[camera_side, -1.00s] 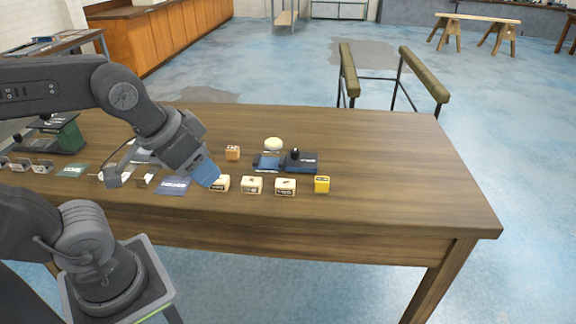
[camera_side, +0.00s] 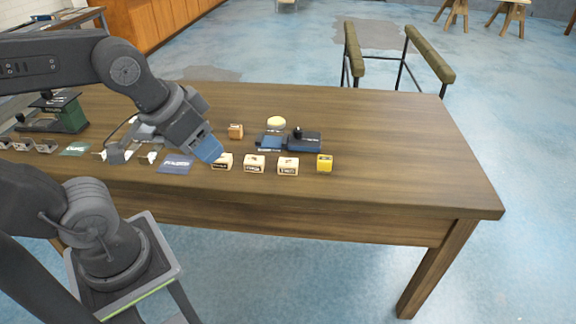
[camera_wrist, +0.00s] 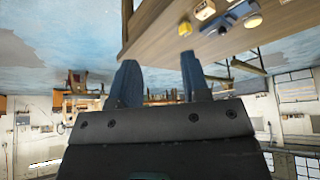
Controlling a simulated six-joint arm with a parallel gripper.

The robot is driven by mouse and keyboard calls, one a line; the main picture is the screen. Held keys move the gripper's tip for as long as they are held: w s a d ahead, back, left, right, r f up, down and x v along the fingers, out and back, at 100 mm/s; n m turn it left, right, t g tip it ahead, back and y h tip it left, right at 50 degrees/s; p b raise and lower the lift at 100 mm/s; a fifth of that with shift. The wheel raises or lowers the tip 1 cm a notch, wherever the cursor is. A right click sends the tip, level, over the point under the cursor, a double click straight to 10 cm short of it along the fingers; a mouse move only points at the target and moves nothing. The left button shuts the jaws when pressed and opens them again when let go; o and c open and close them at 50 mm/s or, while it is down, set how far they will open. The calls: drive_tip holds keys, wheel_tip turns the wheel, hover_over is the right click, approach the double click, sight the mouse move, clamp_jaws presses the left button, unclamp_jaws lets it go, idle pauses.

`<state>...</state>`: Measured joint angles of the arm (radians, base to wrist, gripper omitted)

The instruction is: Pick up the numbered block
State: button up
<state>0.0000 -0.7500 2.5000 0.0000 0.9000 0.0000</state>
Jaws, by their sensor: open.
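Several small blocks stand in a row near the table's front edge. In the side view three are cream with dark labels: a left one (camera_side: 222,161), a middle one (camera_side: 254,163) and a right one (camera_side: 288,166). A yellow block (camera_side: 324,164) ends the row, and an orange-brown block (camera_side: 236,131) stands behind. The labels are too small to read, so I cannot tell which is the numbered block. My gripper (camera_side: 208,149) is beside the left cream block, contact unclear. The wrist view shows its blue fingers (camera_wrist: 158,82) apart and empty, with the yellow block (camera_wrist: 185,28) beyond them.
A dark blue device (camera_side: 304,143) and a pale round object (camera_side: 277,122) stand behind the row. Blue (camera_side: 176,164) and green (camera_side: 75,149) cards lie to the left, near a green machine (camera_side: 68,116). The table's right side (camera_side: 410,150) is clear.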

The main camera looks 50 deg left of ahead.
drive_tip(key=o, duration=0.6)
drive_tip(key=shift+c, duration=0.2)
drive_tip(key=shift+r, duration=0.1)
drive_tip(key=m+g+y, duration=0.3)
drive_tip(key=m+g, duration=0.6)
hover_over(289, 162)
drive_tip(key=w+d, duration=0.3)
drive_tip(key=d, duration=0.1)
wheel_tip(289, 162, down, 14)
drive_tip(key=x, duration=0.9)
drive_tip(key=w+x, duration=0.1)
drive_tip(key=x, duration=0.4)
drive_tip(key=shift+a+f, duration=0.25)
drive_tip(key=shift+a, duration=0.1)
